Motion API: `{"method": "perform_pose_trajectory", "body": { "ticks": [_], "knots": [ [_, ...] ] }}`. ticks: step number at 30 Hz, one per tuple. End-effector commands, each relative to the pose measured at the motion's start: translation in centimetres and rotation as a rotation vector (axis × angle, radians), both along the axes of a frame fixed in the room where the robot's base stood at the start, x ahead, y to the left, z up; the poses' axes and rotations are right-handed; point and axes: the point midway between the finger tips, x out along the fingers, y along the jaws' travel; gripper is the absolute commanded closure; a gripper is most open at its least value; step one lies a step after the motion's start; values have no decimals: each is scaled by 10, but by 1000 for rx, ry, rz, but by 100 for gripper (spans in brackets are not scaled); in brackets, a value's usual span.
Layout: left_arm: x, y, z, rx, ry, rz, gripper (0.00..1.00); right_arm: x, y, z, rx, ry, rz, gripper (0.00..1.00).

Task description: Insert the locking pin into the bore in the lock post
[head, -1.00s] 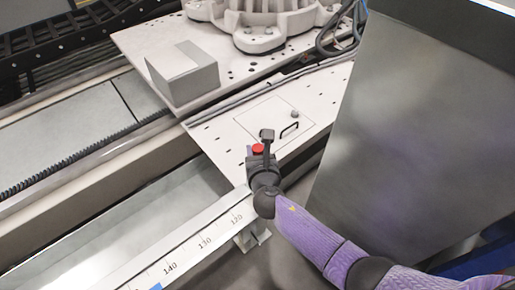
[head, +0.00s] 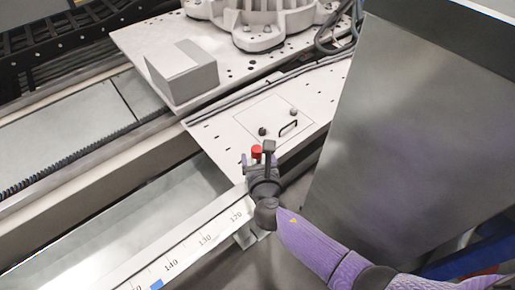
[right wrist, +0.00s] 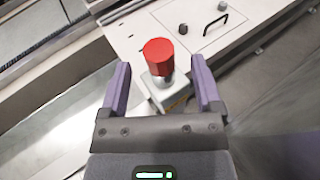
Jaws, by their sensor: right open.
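The locking pin's red knob (right wrist: 158,56) shows in the right wrist view above a short metal shank. Below it is a pale square block (right wrist: 166,92), perhaps the lock post; I cannot tell how the shank sits in it. In the head view the red knob (head: 257,152) is small, at the near edge of the pale plate. My right gripper (right wrist: 160,76) is open, one purple finger on each side of the knob and block, with visible gaps. In the head view my right gripper (head: 257,160) partly hides the pin's lower part. The left gripper is not in view.
The pale plate (head: 225,138) carries a panel with a dark handle (head: 288,128) and small knobs. A grey box (head: 183,73) stands behind it. A numbered rail (head: 190,248) runs to the lower left. A large grey panel (head: 420,120) fills the right side.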

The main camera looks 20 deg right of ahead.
Motion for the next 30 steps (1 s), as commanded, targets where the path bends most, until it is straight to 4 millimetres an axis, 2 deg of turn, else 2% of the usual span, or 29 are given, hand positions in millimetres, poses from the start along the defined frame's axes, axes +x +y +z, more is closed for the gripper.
{"method": "perform_pose_trajectory", "body": {
  "ticks": [1, 3, 6, 10, 24, 30],
  "knots": [
    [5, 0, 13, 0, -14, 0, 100, -11, 2, 14, 0, -4, 0, 18],
    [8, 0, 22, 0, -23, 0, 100, -28, 6, 19, 2, -4, 1, 18],
    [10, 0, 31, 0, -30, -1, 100, -48, 10, 23, 2, -3, 0, 18],
    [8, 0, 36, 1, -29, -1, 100, -64, 13, 23, 1, -2, 0, 18],
    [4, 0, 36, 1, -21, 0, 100, -66, 14, 21, 0, -1, -1, 18],
    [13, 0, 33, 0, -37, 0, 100, -66, 14, 21, 0, -1, -1, 18]
  ]
}}
